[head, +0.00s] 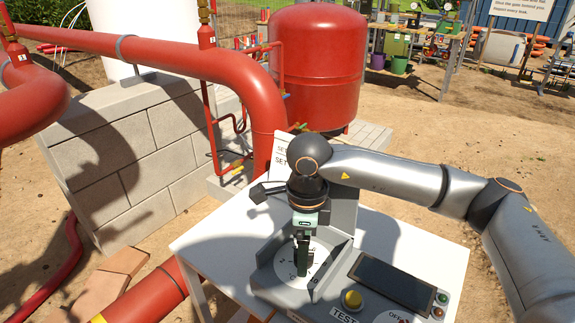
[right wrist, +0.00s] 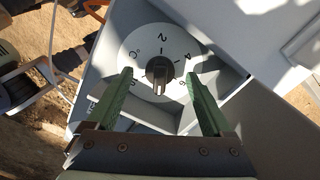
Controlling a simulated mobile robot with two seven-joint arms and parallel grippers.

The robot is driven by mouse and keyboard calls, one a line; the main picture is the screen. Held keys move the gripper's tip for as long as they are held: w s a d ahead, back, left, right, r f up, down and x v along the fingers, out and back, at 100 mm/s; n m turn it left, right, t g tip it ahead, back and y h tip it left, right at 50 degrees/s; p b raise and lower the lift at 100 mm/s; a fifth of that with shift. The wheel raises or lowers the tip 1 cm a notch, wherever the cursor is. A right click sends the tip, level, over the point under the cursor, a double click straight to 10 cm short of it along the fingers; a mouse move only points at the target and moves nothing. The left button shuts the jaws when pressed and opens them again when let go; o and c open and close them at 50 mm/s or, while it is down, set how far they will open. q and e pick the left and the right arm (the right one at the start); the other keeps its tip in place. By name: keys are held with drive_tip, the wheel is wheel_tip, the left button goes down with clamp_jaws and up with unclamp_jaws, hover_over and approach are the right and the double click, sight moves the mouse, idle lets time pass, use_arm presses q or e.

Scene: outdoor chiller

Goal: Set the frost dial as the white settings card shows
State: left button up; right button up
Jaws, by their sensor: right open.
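The frost dial is a dark round knob (right wrist: 160,69) on a white numbered plate (right wrist: 140,42), in a grey console on the table. In the head view the plate (head: 284,266) shows around my fingers. A narrow bar on the knob points down in the right wrist view; I cannot tell its exact setting. My right gripper (head: 303,268) points down over the dial. In the right wrist view its green fingers (right wrist: 159,76) stand open on either side of the knob, apart from it. The white settings card (head: 281,155) stands behind the console, mostly hidden by my right arm; its setting is unreadable.
The grey console (head: 342,277) also carries a dark screen (head: 392,283), a yellow button (head: 352,299) and small red and green buttons at its right. The white table (head: 215,248) is clear on its left. Red pipes (head: 180,58), a block wall (head: 133,150) and a red tank (head: 318,65) stand behind.

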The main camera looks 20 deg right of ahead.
wheel_tip(320, 180, up, 7)
drive_tip(key=p, duration=0.4)
idle(0.4)
drive_tip(key=shift+r, duration=0.15)
wheel_tip(320, 180, up, 12)
drive_tip(key=p, duration=0.1)
drive_tip(key=shift+r, duration=0.15)
